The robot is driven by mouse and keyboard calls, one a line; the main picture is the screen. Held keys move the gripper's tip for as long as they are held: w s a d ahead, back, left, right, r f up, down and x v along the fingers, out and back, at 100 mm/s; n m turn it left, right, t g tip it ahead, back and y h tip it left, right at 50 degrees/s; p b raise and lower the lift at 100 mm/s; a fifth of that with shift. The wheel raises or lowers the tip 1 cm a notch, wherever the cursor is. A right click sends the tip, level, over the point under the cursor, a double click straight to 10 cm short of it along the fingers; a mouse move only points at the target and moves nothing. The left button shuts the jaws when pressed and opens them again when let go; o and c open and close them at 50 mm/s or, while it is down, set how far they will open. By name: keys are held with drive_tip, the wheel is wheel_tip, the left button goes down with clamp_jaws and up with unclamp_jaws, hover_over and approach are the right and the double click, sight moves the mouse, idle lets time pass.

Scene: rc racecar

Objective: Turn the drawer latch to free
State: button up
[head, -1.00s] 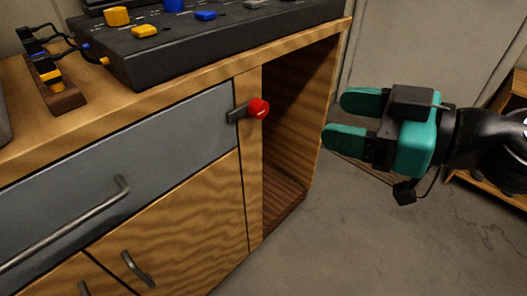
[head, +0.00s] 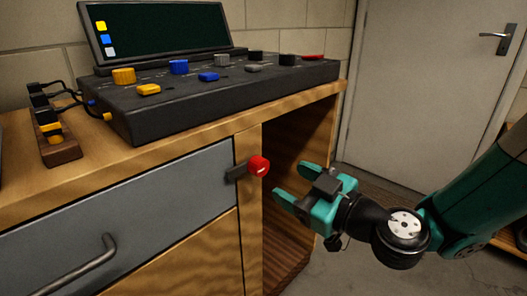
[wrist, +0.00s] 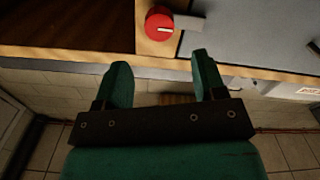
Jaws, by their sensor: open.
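The drawer latch is a red knob (head: 259,166) with a white mark and a dark grey bar (head: 237,173). It sits on the wooden post at the right end of the grey drawer front (head: 130,200). The bar points left and reaches over the drawer's edge. My gripper (head: 290,185) is open and empty, just right of the knob and slightly lower in the head view. In the wrist view its green fingers (wrist: 158,80) are apart, and the red knob (wrist: 159,24) shows beyond them, between their lines. I see no contact with it.
A dark control console (head: 220,90) with coloured knobs and a screen stands on the wooden bench top. A drawer handle (head: 85,270) juts out at lower left. An open cabinet bay (head: 295,150) lies behind my gripper. A grey door (head: 430,90) stands at the back right.

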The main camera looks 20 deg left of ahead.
sight(263, 168)
drive_tip(key=p+x, duration=0.2)
drive_tip(key=x, duration=0.6)
drive_tip(key=shift+a+f, duration=0.1)
drive_tip(key=shift+c, duration=0.5)
drive_tip(key=c, duration=0.8)
